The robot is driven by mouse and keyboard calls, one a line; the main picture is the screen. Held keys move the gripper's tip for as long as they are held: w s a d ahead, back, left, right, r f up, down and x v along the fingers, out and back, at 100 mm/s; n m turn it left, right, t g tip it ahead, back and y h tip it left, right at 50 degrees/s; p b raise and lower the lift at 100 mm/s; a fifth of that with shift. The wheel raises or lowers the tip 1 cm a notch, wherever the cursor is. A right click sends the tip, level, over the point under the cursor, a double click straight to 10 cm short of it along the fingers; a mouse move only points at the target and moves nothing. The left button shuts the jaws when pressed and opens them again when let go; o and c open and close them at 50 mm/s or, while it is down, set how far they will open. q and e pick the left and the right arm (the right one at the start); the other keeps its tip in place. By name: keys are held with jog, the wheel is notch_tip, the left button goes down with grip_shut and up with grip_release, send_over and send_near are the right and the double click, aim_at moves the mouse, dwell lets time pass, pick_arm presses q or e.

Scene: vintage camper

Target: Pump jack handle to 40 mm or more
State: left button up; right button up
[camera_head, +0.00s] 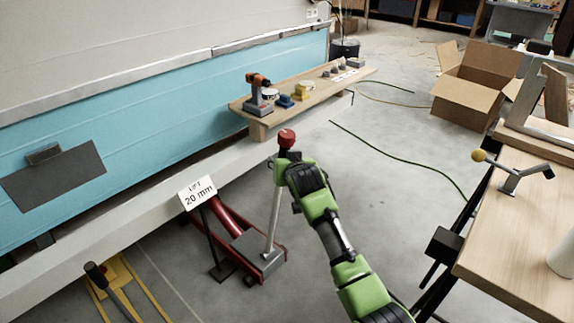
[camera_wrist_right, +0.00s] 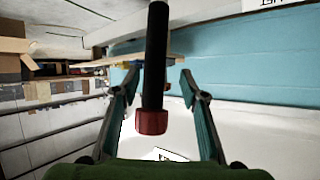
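The red floor jack (camera_head: 262,262) stands beside the camper, its red arm reaching under the camper's lower edge. Its pale handle (camera_head: 273,220) rises nearly upright to a black grip and a red knob (camera_head: 287,138). A white sign (camera_head: 198,193) reads "LIFT 20 mm". My right gripper (camera_head: 291,163) is at the top of the handle, just below the knob. In the right wrist view the black grip (camera_wrist_right: 155,50) and red knob (camera_wrist_right: 151,122) lie between my open right fingers (camera_wrist_right: 158,75), with gaps visible on both sides. My left gripper is not in view.
A wooden bench (camera_head: 330,88) with a drill (camera_head: 258,95) and small items is behind the handle. A wooden workbench (camera_head: 525,235) stands at right. A cardboard box (camera_head: 475,90) is farther back. A yellow frame with a black rod (camera_head: 105,283) is at lower left. A green hose crosses the floor.

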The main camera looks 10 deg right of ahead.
jog(key=v, duration=0.6)
jog(key=shift+s+a+r, duration=0.1)
jog(key=shift+a, duration=0.05)
